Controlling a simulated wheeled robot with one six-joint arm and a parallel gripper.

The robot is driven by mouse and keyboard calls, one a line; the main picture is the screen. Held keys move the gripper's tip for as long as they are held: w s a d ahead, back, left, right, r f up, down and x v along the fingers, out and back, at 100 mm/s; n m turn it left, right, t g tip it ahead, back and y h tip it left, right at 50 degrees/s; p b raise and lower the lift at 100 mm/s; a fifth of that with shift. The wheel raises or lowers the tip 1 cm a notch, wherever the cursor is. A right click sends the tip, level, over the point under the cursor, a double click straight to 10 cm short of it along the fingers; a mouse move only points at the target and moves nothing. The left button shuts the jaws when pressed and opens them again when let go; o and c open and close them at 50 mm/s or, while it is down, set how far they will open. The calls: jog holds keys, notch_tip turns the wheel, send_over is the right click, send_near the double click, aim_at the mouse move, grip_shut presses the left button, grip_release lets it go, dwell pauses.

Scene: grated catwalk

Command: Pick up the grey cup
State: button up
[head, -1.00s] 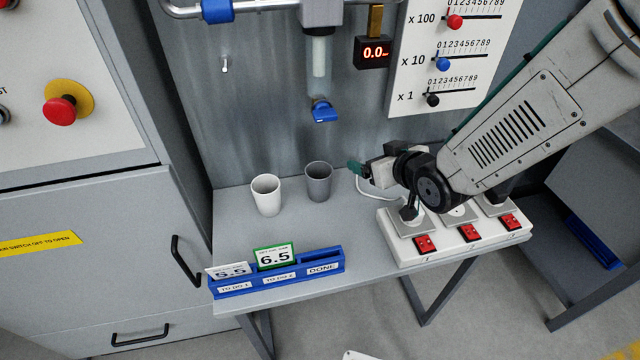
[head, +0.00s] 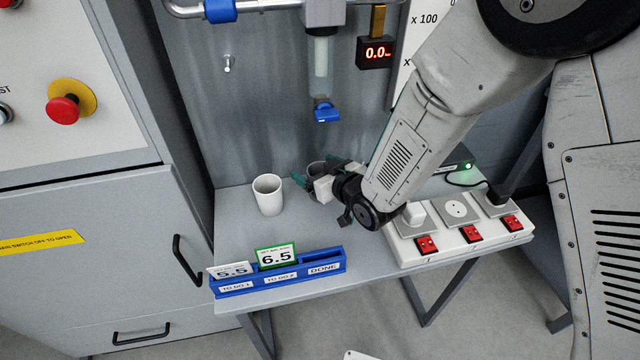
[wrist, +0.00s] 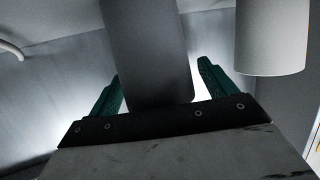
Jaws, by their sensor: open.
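The grey cup (head: 315,168) stands on the grey bench, mostly hidden behind my gripper (head: 322,176) in the head view. In the wrist view the grey cup (wrist: 146,50) shows as a dark, smooth wall between the two green fingers of my gripper (wrist: 158,76). The fingers are open, one on each side of the cup. I cannot tell whether either finger touches it.
A white cup (head: 268,197) stands just left of the grey one; it also shows in the wrist view (wrist: 272,38). A blue card rack (head: 280,275) lies along the bench's front. A socket strip with red switches (head: 460,232) is at the right. A blue-handled tap (head: 325,112) hangs above.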

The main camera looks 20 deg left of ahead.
jog(key=shift+a, duration=0.1)
jog(key=c, duration=1.1)
